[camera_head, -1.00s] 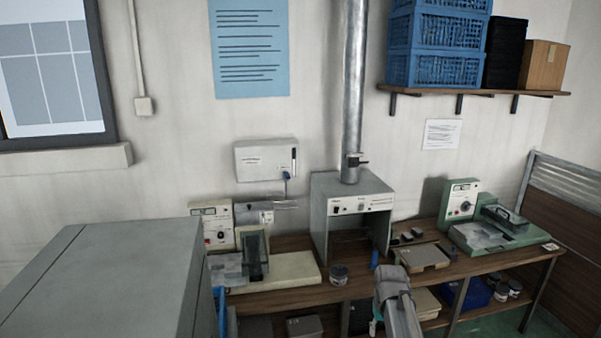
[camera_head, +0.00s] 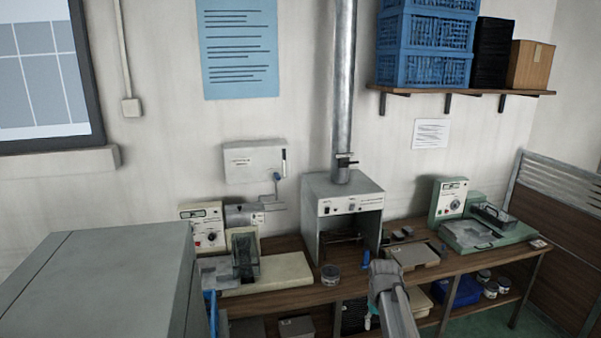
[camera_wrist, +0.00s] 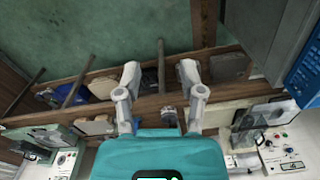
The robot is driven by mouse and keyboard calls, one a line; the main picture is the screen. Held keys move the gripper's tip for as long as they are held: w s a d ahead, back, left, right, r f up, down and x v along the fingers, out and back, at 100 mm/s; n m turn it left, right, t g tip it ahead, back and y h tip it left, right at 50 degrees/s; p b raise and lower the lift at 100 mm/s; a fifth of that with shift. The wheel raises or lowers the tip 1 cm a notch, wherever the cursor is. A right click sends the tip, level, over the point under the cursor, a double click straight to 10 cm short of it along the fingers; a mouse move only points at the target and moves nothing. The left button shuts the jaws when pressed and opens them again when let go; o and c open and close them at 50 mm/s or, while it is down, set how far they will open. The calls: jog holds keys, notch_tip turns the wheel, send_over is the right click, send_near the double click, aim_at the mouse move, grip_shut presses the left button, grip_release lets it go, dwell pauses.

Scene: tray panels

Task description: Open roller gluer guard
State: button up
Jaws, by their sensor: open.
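A cream machine (camera_head: 268,275) stands on the left of the bench, with a dark see-through guard (camera_head: 246,253) upright on it; I take this as the roller gluer. Its guard also shows in the wrist view (camera_wrist: 250,122), at the right. A green machine (camera_head: 482,232) with a handled top stands at the bench's right end; it shows at the left of the wrist view (camera_wrist: 42,137). My gripper (camera_wrist: 158,70) is open and empty, its fingers spread over the bench front, apart from both machines. In the head view my arm mostly hides the gripper.
A grey cabinet (camera_head: 105,285) stands in the left foreground, partly covering the bench's left end. A grey hood unit (camera_head: 345,193) with a metal duct stands mid-bench. A small tin (camera_head: 331,275) and a flat box (camera_head: 412,255) lie near the front edge.

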jog(key=s+a+f+b, duration=0.2)
jog(key=s+f+b, duration=0.4)
jog(key=f+b, duration=0.1)
jog(key=s+a+f+b, duration=0.3)
jog(key=s+f+b, duration=0.4)
jog(key=shift+s+a+f+m, duration=0.15)
jog(key=shift+s+f+m, duration=0.05)
jog(key=shift+f+m, duration=0.1)
jog(key=shift+c, duration=0.3)
